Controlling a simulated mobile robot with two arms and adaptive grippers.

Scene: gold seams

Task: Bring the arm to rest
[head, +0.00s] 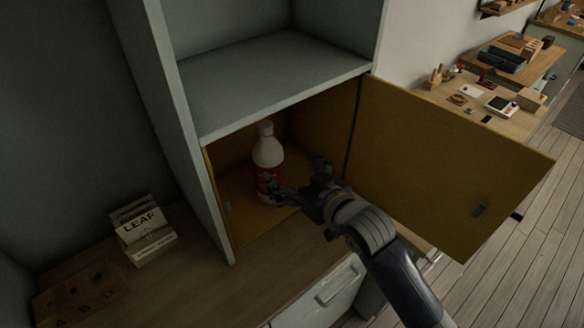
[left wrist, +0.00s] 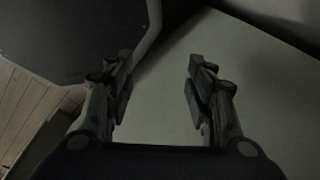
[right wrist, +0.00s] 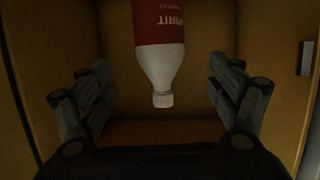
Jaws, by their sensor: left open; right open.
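My right gripper (head: 298,182) is open in front of the yellow-lined cupboard compartment, its fingers at the opening. A white bottle with a red label (head: 267,152) stands upright inside on the cupboard floor, just beyond the fingers. In the right wrist view the bottle (right wrist: 162,55) shows between the spread fingers of the right gripper (right wrist: 160,95), with clear gaps on both sides. My left gripper (left wrist: 158,85) is open and empty in the left wrist view, over a plain pale surface. The left arm does not show in the head view.
The yellow cupboard door (head: 440,165) stands wide open at the right, close to my right arm. A small box of cards (head: 145,232) and a wooden board (head: 80,295) lie on the counter at left. A workbench (head: 500,100) with tools is at the back right.

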